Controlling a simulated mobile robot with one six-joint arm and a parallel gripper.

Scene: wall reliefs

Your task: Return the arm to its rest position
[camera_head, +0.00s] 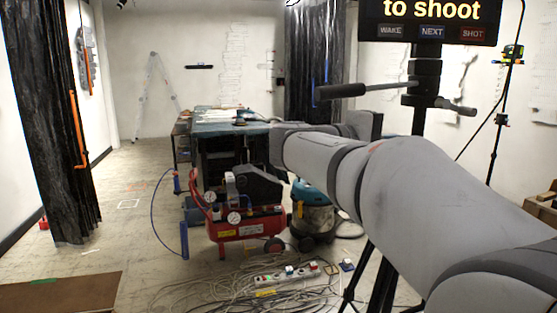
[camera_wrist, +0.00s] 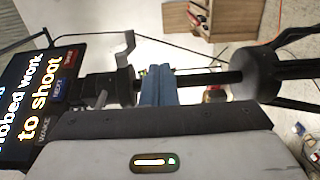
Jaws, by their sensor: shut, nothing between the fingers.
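My arm (camera_head: 405,190) is grey and reaches in from the lower right of the head view, with its elbow pointing left. Its wrist end (camera_head: 362,125) folds back toward the tripod at mid-picture. The fingers are hidden in the head view. In the wrist view my gripper (camera_wrist: 157,77) shows as blue fingers standing close together above the dark edge of the grey wrist housing (camera_wrist: 155,155). It is shut with nothing held.
A tripod with a black post (camera_head: 421,110) and a lit screen (camera_head: 430,22) stands close to my arm; the screen (camera_wrist: 35,100) also shows in the wrist view. A red compressor (camera_head: 245,225), a vacuum (camera_head: 312,217) and cables (camera_head: 245,290) lie ahead. Floor at left is clearer.

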